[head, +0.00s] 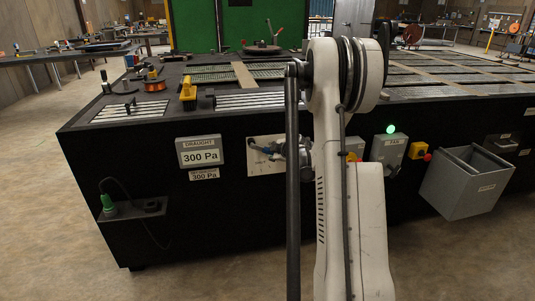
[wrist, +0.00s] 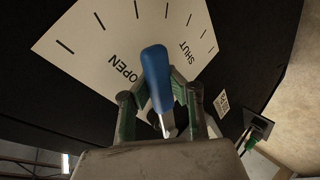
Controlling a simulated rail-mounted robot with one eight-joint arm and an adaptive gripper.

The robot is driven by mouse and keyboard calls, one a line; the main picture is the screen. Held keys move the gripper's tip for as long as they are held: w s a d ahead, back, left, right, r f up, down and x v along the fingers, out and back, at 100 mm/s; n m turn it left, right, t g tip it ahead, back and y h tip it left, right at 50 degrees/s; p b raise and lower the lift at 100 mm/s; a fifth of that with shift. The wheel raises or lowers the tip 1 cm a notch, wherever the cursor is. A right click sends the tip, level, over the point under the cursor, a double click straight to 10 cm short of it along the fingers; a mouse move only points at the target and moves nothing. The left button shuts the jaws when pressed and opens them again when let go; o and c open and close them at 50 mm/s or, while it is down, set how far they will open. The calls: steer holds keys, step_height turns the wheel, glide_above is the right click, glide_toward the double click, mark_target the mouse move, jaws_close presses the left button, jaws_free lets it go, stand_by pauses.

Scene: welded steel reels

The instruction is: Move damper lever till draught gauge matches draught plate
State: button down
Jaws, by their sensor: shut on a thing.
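The draught gauge (head: 200,151) on the bench's dark front panel reads 300 Pa. The draught plate (head: 204,175) just below it also reads 300 Pa. The damper lever (wrist: 157,75) has a blue handle and stands in front of a white scale plate (wrist: 90,45) marked OPEN and SHUT with several ticks. In the wrist view the handle appears between the two words. My gripper (wrist: 161,104) is shut on the lever, with a finger on either side. In the head view the lever (head: 265,150) is small and partly hidden by my gripper (head: 280,152).
A fan box (head: 388,149) with a lit green lamp, a yellow switch with a red knob (head: 420,151) and a grey bin (head: 465,184) are right of my arm. A small shelf (head: 135,209) with a green-topped item juts out lower left. Floor in front is clear.

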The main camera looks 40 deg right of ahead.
steer(key=c, duration=1.6)
jaws_free()
steer(key=v, duration=1.2)
steer(key=shift+r, duration=0.1)
